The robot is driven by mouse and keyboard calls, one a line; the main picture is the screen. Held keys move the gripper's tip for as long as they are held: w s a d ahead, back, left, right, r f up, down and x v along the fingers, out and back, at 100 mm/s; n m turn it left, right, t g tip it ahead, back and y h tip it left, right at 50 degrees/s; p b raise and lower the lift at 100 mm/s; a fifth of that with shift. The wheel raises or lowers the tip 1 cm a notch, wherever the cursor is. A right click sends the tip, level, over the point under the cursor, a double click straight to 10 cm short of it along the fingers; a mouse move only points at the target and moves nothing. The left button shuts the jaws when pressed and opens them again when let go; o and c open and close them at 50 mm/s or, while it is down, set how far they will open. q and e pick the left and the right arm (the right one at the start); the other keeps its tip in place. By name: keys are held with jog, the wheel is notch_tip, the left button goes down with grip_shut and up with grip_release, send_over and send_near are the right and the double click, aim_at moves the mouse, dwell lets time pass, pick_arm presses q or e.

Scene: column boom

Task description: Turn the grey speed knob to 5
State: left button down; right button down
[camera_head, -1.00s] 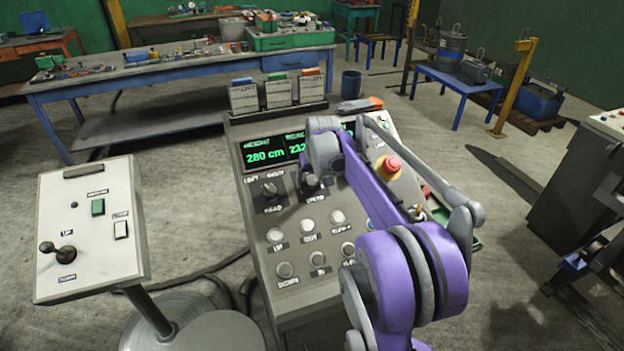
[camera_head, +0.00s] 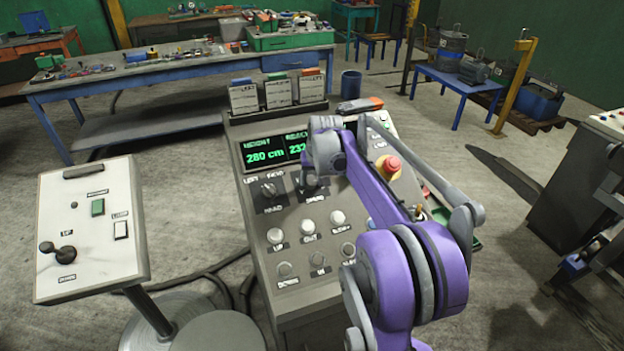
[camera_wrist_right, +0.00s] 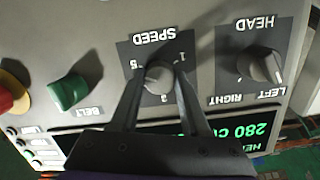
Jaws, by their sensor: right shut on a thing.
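The grey speed knob (camera_wrist_right: 158,76) sits on a dark plate labelled SPEED, upside down in the right wrist view. The digits 5 and 1 show on either side of it, with another digit below. My right gripper (camera_wrist_right: 158,84) has one finger on each side of the knob and is shut on it. I cannot tell clearly which digit the knob points to. In the head view my purple right arm reaches over the console (camera_head: 292,290), and its wrist largely hides the knob. My left gripper is not in view.
The HEAD knob (camera_wrist_right: 260,67) is beside the speed plate. The green BELT knob (camera_wrist_right: 75,92) and a red emergency button (camera_head: 389,166) are on the other side. Round push buttons (camera_head: 309,227) lie below. The display (camera_head: 265,154) reads 280 cm. A separate joystick panel (camera_head: 90,230) stands left.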

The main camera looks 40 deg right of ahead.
jog(key=shift+c, duration=1.9)
grip_release()
jog(key=v, duration=1)
jog(key=shift+s+r, duration=0.15)
jog(key=shift+r, duration=0.2)
jog(key=s+a+f+n, duration=0.1)
jog(key=s+a+f, duration=0.15)
jog(key=a, duration=0.35)
jog(key=s+a+f+n+t, duration=0.1)
jog(key=s+a, duration=0.3)
jog(key=a, duration=0.2)
jog(key=s+a+f+n, duration=0.1)
jog(key=s+a+f, duration=0.15)
jog(key=a, duration=0.25)
jog(key=s+a+f+n, duration=0.1)
jog(key=s+a+f, duration=0.3)
jog(key=s, duration=0.3)
jog(key=s+a+f+n+y, duration=0.1)
jog(key=s+a+f+n, duration=0.1)
jog(key=s+a+f, duration=0.3)
notch_tip(320, 180, down, 2)
jog(key=shift+s+a+f+t, duration=0.15)
jog(key=shift+s+t, duration=0.25)
jog(key=shift+s, duration=0.45)
